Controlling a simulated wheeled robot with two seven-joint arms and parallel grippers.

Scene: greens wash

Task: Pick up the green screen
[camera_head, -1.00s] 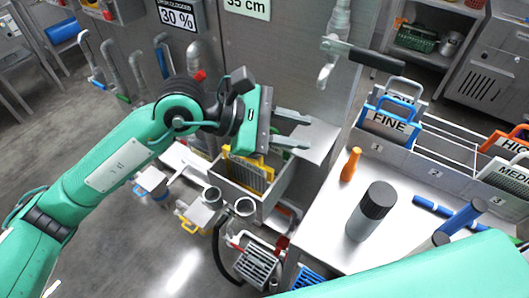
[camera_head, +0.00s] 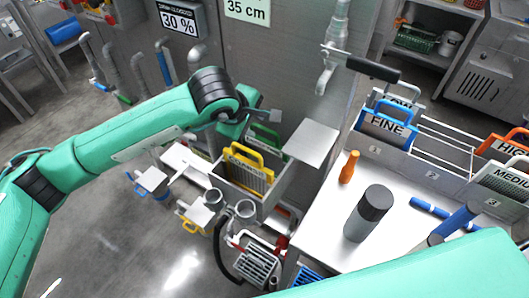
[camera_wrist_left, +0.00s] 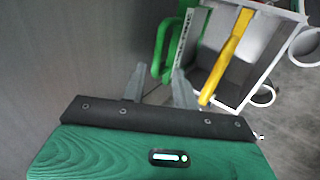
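The green screen (camera_head: 264,136) stands in a grey bin against the wall, behind the yellow screen (camera_head: 250,168). Only its green handle and upper edge show well in the head view. In the left wrist view the green screen's handle (camera_wrist_left: 163,42) is just beyond my fingertips, with the yellow screen (camera_wrist_left: 230,52) to its right. My left gripper (camera_head: 268,116) is above the back of the bin, partly hidden by its own wrist. In the left wrist view my left gripper (camera_wrist_left: 158,76) is open, its fingers apart with nothing between them. My right gripper is out of view.
The bin (camera_head: 272,195) has a grey plate (camera_head: 311,142) at its right. A tap (camera_head: 335,60) projects from the wall. The bench at right holds a dark-capped bottle (camera_head: 369,213), an orange bottle (camera_head: 349,167) and a blue-handled FINE screen (camera_head: 386,126).

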